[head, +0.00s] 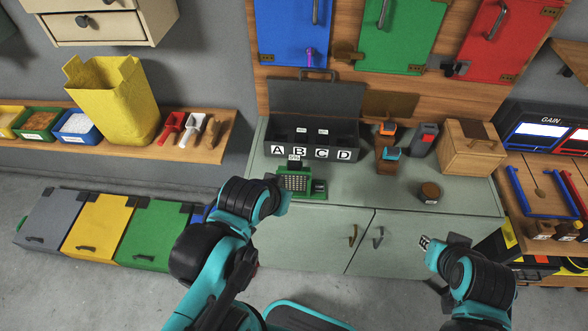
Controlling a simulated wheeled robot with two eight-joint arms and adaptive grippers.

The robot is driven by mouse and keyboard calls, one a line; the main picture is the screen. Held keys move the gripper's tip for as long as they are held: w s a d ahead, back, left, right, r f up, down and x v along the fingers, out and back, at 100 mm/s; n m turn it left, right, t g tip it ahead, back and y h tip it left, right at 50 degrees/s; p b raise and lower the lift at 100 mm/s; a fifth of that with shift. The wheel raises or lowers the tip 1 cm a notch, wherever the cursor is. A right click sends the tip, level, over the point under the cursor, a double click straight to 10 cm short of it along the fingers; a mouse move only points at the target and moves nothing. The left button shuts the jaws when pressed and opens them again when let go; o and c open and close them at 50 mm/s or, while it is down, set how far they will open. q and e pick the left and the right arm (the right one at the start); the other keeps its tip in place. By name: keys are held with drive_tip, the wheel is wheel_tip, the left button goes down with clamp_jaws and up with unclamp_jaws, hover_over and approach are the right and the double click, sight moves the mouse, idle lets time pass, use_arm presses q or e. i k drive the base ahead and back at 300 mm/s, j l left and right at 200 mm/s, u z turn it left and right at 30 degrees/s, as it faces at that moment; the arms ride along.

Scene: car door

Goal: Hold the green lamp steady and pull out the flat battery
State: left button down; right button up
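The green lamp (295,183), with a pale gridded face, stands on the grey-green counter in front of a black case. A small dark block (319,186) sits at its right side on a green base; I cannot tell whether it is the battery. A small "5%" label (294,158) shows just above the lamp. My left gripper is at the lamp's lower left, its fingers hidden behind my wrist, so I cannot see whether it touches the lamp. My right gripper (431,264) is open and empty, in front of the cabinet doors, apart from the lamp.
The open black case (315,140) has spaces marked A, B, C and D. Power tools (390,148), a wooden box (472,146) and a round brown item (430,192) stand to its right. The counter between lamp and round item is clear. Shelves flank both sides.

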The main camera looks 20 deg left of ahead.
sight(294, 160)
drive_tip(key=k+j+z, duration=0.15)
drive_tip(key=j, duration=0.35)
drive_tip(key=k+j+z, duration=0.15)
drive_tip(key=j, duration=0.3)
drive_tip(key=k+j+z, duration=0.2)
drive_tip(key=j, duration=0.3)
drive_tip(key=j+z, duration=0.15)
drive_tip(key=j, duration=0.3)
drive_tip(key=k+j+z, duration=0.3)
drive_tip(key=k+j, duration=0.2)
drive_tip(key=j, duration=0.25)
